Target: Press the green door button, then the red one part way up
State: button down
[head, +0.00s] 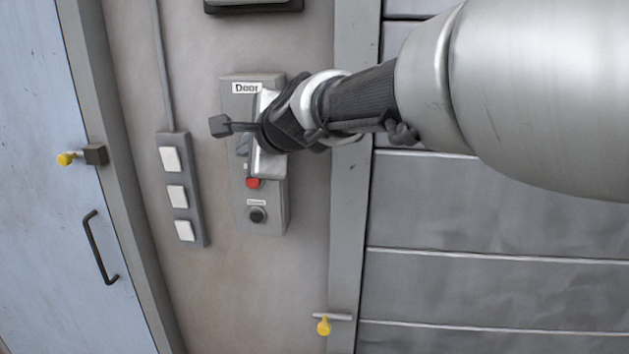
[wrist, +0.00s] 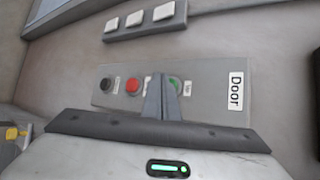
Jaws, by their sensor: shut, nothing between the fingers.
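The grey door control box (head: 272,222) is on the wall, labelled "Door". In the wrist view the box (wrist: 210,105) lies sideways, with the green button (wrist: 174,83) nearest the label, the red button (wrist: 133,86) beside it and a black button (wrist: 113,84) at the far end. My gripper (wrist: 161,82) is shut and empty, its fingertips in front of the box, between the red and green buttons and partly overlapping the green one. I cannot tell whether they touch it. In the head view my gripper (head: 243,147) hides the green button; the red button (head: 253,183) shows just below it.
A panel with three white switches (head: 193,205) is left of the box. Further left is a blue door (head: 45,200) with a black handle (head: 99,247) and a yellow-tipped fitting (head: 67,158). A ribbed grey shutter (head: 480,210) is on the right. A yellow knob (head: 324,326) sits low on its frame.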

aim_at(252, 186)
jog(key=s, duration=0.6)
jog(key=shift+s+a, duration=0.2)
jog(key=shift+a, duration=0.25)
jog(key=shift+r, duration=0.1)
notch_tip(252, 186, down, 9)
jog(key=b, duration=0.7)
jog(key=shift+r, duration=0.2)
jog(key=shift+w+d, duration=0.15)
jog(key=shift+w+d+b, duration=0.2)
jog(key=shift+w, duration=1.7)
jog(key=shift+w+d+b, duration=0.15)
jog(key=shift+w+b, duration=0.05)
jog(key=shift+w, duration=1.7)
jog(key=s, duration=0.8)
jog(key=shift+s+a+p, duration=0.15)
jog(key=shift+a+p, duration=0.25)
jog(key=shift+a, duration=0.05)
